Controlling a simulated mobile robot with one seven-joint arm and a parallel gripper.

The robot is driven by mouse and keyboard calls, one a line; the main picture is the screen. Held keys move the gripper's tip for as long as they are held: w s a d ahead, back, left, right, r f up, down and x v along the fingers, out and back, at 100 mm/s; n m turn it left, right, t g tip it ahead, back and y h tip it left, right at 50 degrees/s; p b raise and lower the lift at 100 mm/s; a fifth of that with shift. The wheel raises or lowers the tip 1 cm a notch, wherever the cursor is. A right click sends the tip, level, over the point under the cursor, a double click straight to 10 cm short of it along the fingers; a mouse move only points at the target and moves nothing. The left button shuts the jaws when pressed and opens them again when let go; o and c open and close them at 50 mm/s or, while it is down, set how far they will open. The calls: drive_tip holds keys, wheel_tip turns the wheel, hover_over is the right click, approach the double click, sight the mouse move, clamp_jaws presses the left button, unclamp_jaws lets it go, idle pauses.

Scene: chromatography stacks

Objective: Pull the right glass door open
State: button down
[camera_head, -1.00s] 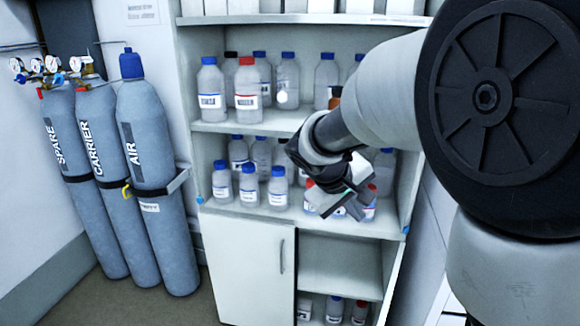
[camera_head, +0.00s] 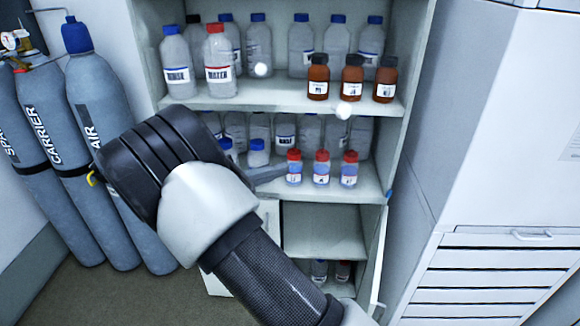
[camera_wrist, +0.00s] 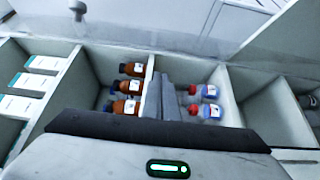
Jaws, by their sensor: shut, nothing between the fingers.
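The glass doors front the upper shelves of the white cabinet and are almost invisible. Two small pale round knobs show in the head view, a left knob (camera_head: 262,69) and a right knob (camera_head: 343,110). The right knob appears clearly lower. The right door's pane is too clear to tell its angle. My gripper (camera_head: 272,175) is mostly hidden behind my wrist, its grey end left of the red-capped bottles in that view. In the wrist view my gripper (camera_wrist: 165,82) has its fingers together and empty, pointing toward the shelves. A grey knob-like piece (camera_wrist: 78,9) stands at the top left there.
Brown bottles (camera_head: 352,76) stand on the upper shelf and red-capped bottles (camera_head: 321,168) on the lower one. Clear blue-capped bottles stand behind. Gas cylinders (camera_head: 95,130) are at left. A white drawer unit (camera_head: 490,270) is at right. An opened lower door (camera_head: 376,262) juts forward.

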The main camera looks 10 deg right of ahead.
sight(318, 170)
drive_tip(key=shift+s+d+p, duration=0.15)
drive_tip(key=shift+d+p, duration=0.35)
drive_tip(key=shift+d, duration=2)
drive_tip(key=shift+s+d+p, duration=0.15)
drive_tip(key=shift+d+p, duration=0.35)
drive_tip(key=shift+d, duration=1.95)
drive_tip(key=shift+s, duration=0.1)
